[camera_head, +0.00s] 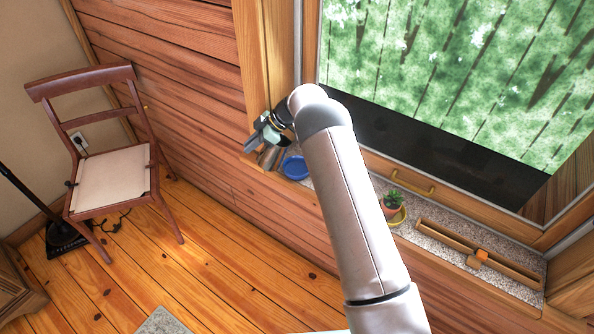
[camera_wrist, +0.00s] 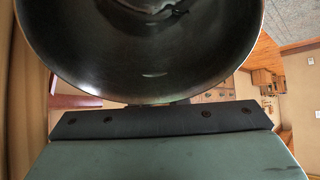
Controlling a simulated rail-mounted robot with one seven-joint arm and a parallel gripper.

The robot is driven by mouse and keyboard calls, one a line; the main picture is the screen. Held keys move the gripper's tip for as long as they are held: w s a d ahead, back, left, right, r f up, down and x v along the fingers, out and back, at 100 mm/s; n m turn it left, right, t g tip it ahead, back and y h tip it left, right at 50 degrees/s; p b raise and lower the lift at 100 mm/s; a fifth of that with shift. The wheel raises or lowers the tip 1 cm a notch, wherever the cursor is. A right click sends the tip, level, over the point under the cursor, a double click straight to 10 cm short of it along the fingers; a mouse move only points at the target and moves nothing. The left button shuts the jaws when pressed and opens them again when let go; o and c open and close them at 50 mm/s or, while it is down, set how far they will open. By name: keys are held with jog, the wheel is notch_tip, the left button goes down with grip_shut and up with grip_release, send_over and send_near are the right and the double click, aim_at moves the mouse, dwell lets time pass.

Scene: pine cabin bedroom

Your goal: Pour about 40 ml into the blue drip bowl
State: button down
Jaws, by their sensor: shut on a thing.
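The blue drip bowl (camera_head: 294,167) sits on the speckled window sill, left of my arm in the head view. My gripper (camera_head: 262,138) is above the sill's left end, up and to the left of the bowl. It is shut on a dark metallic vessel (camera_head: 270,157), which shows beside the bowl, partly covered by the gripper. In the wrist view the vessel (camera_wrist: 140,65) fills the upper middle as a dark round shape with a thin rim, above the gripper's grey-green part (camera_wrist: 165,155). I cannot tell its liquid level or exact tilt. No pouring stream is visible.
A long wooden tray (camera_head: 450,243) with an orange item (camera_head: 482,255) lies farther right. The window frame borders the sill. A chair (camera_head: 112,180) stands left on open floor.

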aim_at(269, 150)
jog(key=shift+w+d+r+y+b, duration=0.1)
jog(key=shift+d+r+y+b, duration=0.2)
jog(key=shift+d+y+b, duration=0.6)
jog(key=shift+w+d+r+y+b, duration=0.1)
jog(key=shift+d+r+y+b, duration=0.35)
jog(key=shift+b, duration=0.75)
jog(key=shift+d+r+y+b, duration=0.15)
jog(key=shift+d+y+b, duration=0.5)
jog(key=shift+b, duration=0.55)
jog(key=d+f+y+b, duration=0.1)
jog(key=b, duration=0.2)
jog(key=shift+g+y, duration=0.3)
jog(key=shift+w+d+y+b, duration=0.1)
jog(key=shift+d+y+b, duration=0.45)
jog(key=shift+y, duration=0.35)
jog(key=shift+d+r+y, duration=0.2)
jog(key=shift+r+y, duration=0.1)
jog(key=shift+r+y+b, duration=0.15)
jog(key=shift+y+b, duration=0.35)
jog(key=shift+y, duration=0.1)
jog(key=shift+a, duration=0.1)
